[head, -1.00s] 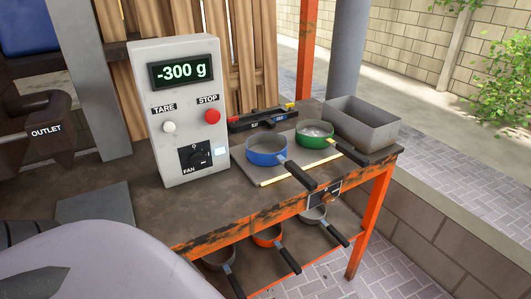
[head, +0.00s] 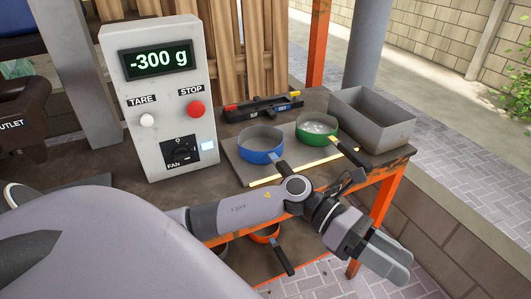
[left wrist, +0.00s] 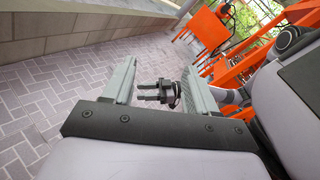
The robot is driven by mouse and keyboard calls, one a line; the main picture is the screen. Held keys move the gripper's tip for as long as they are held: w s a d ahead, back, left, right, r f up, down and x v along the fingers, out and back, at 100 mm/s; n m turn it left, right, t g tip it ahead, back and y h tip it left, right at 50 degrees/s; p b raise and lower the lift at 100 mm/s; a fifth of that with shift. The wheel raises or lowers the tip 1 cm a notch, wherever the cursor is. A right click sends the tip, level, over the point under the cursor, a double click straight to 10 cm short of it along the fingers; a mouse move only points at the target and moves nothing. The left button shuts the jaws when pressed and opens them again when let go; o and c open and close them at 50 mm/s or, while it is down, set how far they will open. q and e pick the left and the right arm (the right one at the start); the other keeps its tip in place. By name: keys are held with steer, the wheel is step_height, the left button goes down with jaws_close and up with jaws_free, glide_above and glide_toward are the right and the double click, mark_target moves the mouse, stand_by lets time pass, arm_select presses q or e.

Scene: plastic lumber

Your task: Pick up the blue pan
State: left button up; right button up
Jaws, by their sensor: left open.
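The blue pan (head: 262,145) sits upright on a dark plate on the bench, left of the green pan. Its dark handle points toward the front right and is partly hidden by my left arm. My left gripper (head: 390,262) is in front of the bench's right front corner, low and to the right of the blue pan, apart from it. In the left wrist view my left gripper (left wrist: 160,92) shows two spread grey fingers with no pan between them.
The green pan (head: 318,128) holds something pale. A grey bin (head: 372,122) stands at the back right. A control box (head: 160,100) reading -300 g stands left. An orange pan (head: 265,235) is on the shelf below. A yellow strip (head: 300,165) edges the plate.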

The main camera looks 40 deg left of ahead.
arm_select(q)
steer(key=w+a+m+y, duration=0.2)
steer(key=a+y, duration=0.3)
steer(key=a, duration=0.3)
steer(key=w+a+m+y, duration=0.3)
steer(key=a+y, duration=0.3)
steer(key=a, duration=0.2)
steer(key=w+a+r+m+y, duration=0.1)
steer(key=w+a+m+y, duration=0.1)
steer(key=a+m+y, duration=0.3)
steer(key=shift+w+a+r+y, duration=0.1)
steer(key=shift+w+a+y, duration=0.1)
steer(key=shift+a, duration=0.75)
steer(key=shift+w+a+y, duration=0.1)
steer(key=shift+a+y, duration=0.1)
steer(key=shift+a, duration=1)
steer(key=f, duration=0.2)
steer(key=f+p, duration=0.1)
steer(key=f, duration=0.1)
steer(key=f+p, duration=0.1)
steer(key=f, duration=0.2)
steer(key=shift+w, duration=0.3)
steer(key=shift+a+r, duration=0.1)
steer(key=shift+r, duration=0.05)
jaws_close()
